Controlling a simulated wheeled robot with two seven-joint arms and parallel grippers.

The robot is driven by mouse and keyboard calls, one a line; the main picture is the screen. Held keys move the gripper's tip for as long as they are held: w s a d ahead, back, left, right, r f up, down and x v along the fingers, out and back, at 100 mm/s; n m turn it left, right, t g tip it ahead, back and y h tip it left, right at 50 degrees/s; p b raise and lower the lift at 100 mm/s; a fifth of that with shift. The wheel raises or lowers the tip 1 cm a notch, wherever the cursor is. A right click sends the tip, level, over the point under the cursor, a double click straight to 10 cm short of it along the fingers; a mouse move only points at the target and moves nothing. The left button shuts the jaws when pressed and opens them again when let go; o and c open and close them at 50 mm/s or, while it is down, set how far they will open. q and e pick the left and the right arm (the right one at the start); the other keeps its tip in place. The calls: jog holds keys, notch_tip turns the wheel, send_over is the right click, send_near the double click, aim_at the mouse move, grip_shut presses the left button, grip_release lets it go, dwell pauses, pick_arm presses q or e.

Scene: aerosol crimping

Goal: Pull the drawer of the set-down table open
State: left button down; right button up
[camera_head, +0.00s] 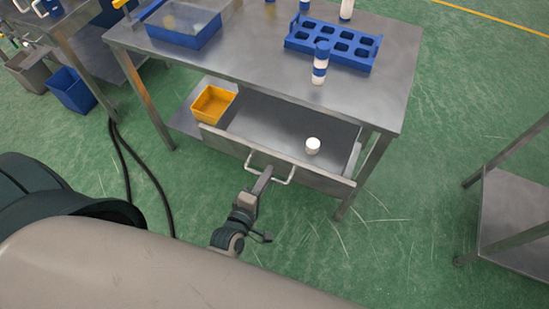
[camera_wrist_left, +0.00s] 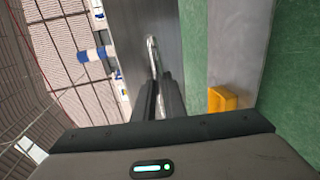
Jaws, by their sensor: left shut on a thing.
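The set-down table (camera_head: 262,60) is a grey metal table with its drawer (camera_head: 270,120) standing out from under the top, its inside open to view. A white round object (camera_head: 313,146) lies in the drawer. The light bar handle (camera_head: 290,177) is on the drawer front (camera_head: 225,143). My left gripper (camera_head: 264,178) is shut on the handle. In the left wrist view, the fingers (camera_wrist_left: 158,90) are close together at the handle (camera_wrist_left: 152,52), against the grey drawer front (camera_wrist_left: 185,35). My right gripper is not in view.
On the tabletop are a blue rack (camera_head: 333,43), a blue-and-white can (camera_head: 320,62) and a blue tray (camera_head: 184,25). A yellow bin (camera_head: 213,104) appears to be on the lower shelf. A metal table (camera_head: 515,215) stands at right; dark cables (camera_head: 140,170) lie at left.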

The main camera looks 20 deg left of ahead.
pick_arm(q)
jog(key=shift+v, duration=0.85)
jog(key=shift+f, duration=0.2)
jog(key=c, duration=1.8)
grip_release()
jog(key=shift+b+v, duration=2.35)
jog(key=shift+v, duration=6.35)
